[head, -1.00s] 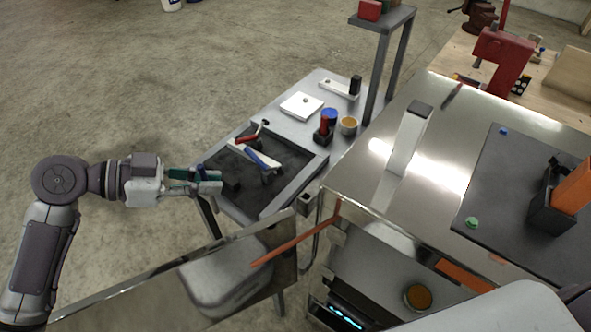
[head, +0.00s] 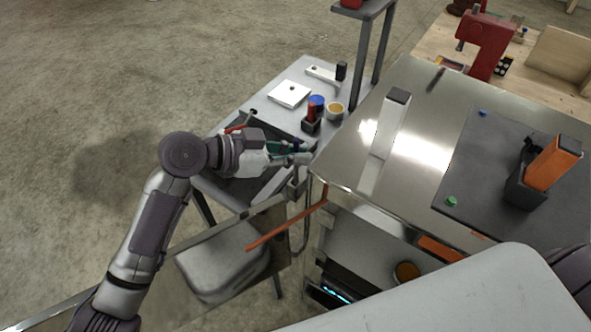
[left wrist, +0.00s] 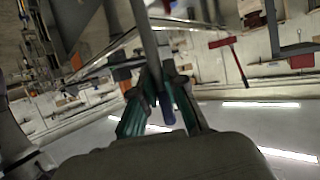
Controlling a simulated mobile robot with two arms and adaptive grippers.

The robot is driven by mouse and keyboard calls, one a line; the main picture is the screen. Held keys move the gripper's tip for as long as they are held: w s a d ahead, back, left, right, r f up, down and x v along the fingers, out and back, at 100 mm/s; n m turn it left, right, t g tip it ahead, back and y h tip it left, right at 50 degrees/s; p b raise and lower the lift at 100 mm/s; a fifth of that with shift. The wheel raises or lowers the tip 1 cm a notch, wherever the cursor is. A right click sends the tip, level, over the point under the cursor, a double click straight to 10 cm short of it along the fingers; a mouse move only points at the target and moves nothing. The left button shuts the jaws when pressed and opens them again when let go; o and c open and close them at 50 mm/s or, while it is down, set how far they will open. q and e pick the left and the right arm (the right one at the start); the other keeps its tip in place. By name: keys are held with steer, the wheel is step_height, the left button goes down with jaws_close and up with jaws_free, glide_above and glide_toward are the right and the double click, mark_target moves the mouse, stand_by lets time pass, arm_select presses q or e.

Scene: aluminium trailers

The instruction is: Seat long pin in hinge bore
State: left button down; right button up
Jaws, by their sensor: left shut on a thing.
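My left gripper (head: 300,153) is over the right side of the black tray, near the corner of the steel-topped trailer. In the left wrist view its green fingers (left wrist: 160,105) are closed around a grey rod with a dark blue end (left wrist: 166,112), which looks like the long pin. The rod runs from between the fingers up past the top of the picture. In the head view the fingers mostly hide it, with only a little blue (head: 296,145) showing. I cannot make out the hinge bore. My right gripper is out of view.
The tray (head: 237,194) is partly covered by my left arm. An open metal panel (head: 268,222) and orange bar (head: 285,226) are in front.

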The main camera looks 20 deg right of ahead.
mark_target(295, 175)
arm_select(q)
steer(key=shift+w+a+f, duration=0.15)
steer(key=shift+f, duration=0.5)
steer(key=f+b, duration=0.2)
steer(key=f, duration=0.1)
steer(key=f+b, duration=0.1)
steer(key=shift+s+a+f, duration=0.15)
steer(key=shift+s+f, duration=0.15)
steer(key=shift+s, duration=0.05)
steer(key=shift+w, duration=0.1)
steer(key=c, duration=1.4)
jaws_free()
steer(key=shift+w, duration=0.1)
steer(key=shift+o, duration=0.9)
steer(key=shift+w, duration=0.15)
steer(key=shift+w+d+r, duration=0.1)
steer(key=shift+d+r, duration=0.1)
steer(key=shift+r, duration=0.1)
